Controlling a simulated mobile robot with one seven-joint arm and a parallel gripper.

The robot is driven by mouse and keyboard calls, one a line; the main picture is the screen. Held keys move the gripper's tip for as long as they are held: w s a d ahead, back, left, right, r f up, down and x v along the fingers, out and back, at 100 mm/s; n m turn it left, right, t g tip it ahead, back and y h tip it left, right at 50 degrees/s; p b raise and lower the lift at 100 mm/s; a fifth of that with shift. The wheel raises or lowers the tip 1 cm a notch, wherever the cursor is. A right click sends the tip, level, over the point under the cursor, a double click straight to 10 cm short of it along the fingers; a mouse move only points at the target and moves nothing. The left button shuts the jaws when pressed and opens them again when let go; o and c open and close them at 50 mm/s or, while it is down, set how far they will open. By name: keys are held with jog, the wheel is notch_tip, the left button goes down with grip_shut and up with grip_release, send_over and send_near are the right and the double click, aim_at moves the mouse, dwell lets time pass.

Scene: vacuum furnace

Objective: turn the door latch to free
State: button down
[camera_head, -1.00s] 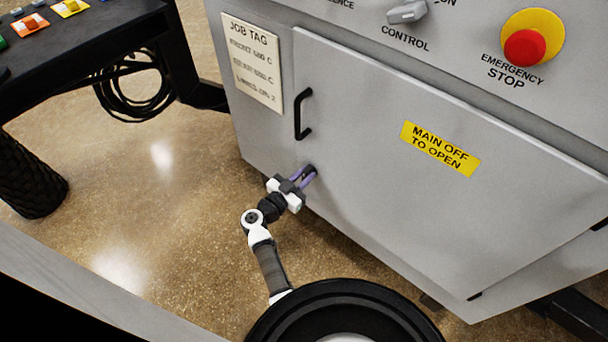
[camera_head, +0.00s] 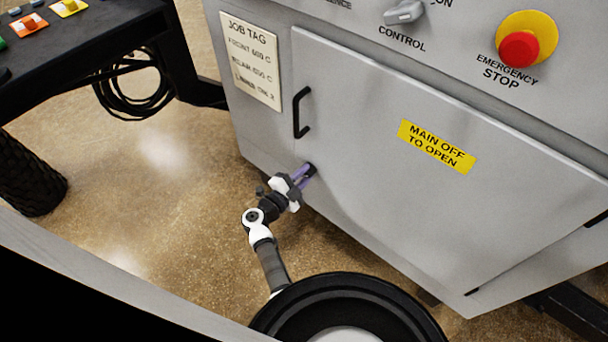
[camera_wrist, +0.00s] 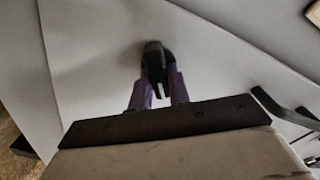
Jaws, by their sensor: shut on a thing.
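The grey furnace door (camera_head: 400,190) is closed, with a black bar handle (camera_head: 301,112) on its left side. The door latch (camera_head: 311,168) is a small dark knob low on the door's left edge. In the wrist view the latch (camera_wrist: 153,58) is a black knob against the grey panel. My gripper (camera_head: 305,175) reaches it from the lower left, its two purple fingers shut on either side of the latch. In the wrist view the fingers of my gripper (camera_wrist: 158,88) flank the latch's lower part. The fingers hide part of the latch.
A yellow label (camera_head: 437,146) reads "MAIN OFF TO OPEN". Above are the control switch (camera_head: 405,12) and the red emergency stop (camera_head: 520,50). A job tag (camera_head: 250,60) is left of the door. A black bench (camera_head: 85,40) stands at upper left.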

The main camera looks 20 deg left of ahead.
jog(key=m+b, duration=0.1)
jog(key=m, duration=0.3)
jog(key=shift+d+f+m+b, duration=0.1)
jog(key=shift+f+m+b, duration=0.05)
jog(key=shift+m+b, duration=0.25)
dwell(0.4)
jog(key=c, duration=1.3)
grip_release()
jog(key=b+v, duration=0.1)
jog(key=v, duration=1.3)
jog(key=shift+w+b, duration=0.1)
jog(key=shift+b, duration=0.25)
